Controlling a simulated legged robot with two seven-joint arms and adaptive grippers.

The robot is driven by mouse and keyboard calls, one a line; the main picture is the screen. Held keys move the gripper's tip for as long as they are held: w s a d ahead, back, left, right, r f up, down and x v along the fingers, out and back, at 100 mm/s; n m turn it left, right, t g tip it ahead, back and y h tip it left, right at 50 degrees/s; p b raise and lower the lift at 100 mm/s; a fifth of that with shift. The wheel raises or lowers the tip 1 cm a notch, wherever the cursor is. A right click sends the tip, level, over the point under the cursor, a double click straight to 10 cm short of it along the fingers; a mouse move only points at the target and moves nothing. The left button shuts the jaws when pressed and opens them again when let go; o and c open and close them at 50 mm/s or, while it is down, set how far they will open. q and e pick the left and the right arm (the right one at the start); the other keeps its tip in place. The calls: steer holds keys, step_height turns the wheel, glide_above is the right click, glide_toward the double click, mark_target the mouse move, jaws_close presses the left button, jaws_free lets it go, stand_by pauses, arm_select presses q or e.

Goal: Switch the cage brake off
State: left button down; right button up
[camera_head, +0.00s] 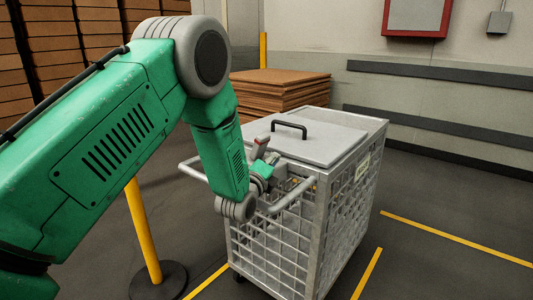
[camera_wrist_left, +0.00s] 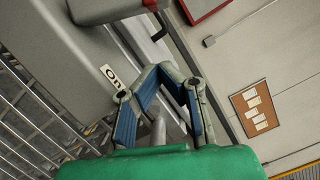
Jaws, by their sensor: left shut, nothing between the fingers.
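The cage (camera_head: 318,225) is a pale grey wire-mesh cart with a flat grey lid on top. A grey brake lever with a red grip (camera_head: 262,142) stands at its near left top edge. In the left wrist view the red grip (camera_wrist_left: 155,3) is cut off at the top edge, and a white label reading "On" (camera_wrist_left: 112,77) is on the grey panel. My left gripper (camera_head: 263,168) is just below the lever in the head view, partly hidden by my forearm. Its blue and grey fingers (camera_wrist_left: 166,70) are shut and empty. I cannot tell whether they touch the lever. My right gripper is not in view.
A push handle (camera_head: 292,196) sticks out from the cage's near side, close to my left wrist. A yellow post (camera_head: 143,232) stands at the left. Brown sheets (camera_head: 275,90) are stacked behind the cage. The floor right of the cage is clear, with yellow lines.

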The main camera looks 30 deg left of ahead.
mark_target(266, 148)
arm_select(q)
steer(key=shift+w+a, duration=0.35)
steer(key=shift+w, duration=0.55)
steer(key=shift+a+r+b, duration=0.15)
steer(key=shift+a+r, duration=0.15)
steer(key=shift+a, duration=0.3)
steer(key=shift+a+r+b, duration=0.15)
steer(key=shift+a+r, duration=0.1)
steer(key=shift+a, duration=0.3)
steer(key=shift+a+r, duration=0.2)
steer(key=shift+a, duration=0.35)
steer(key=shift+r, duration=0.1)
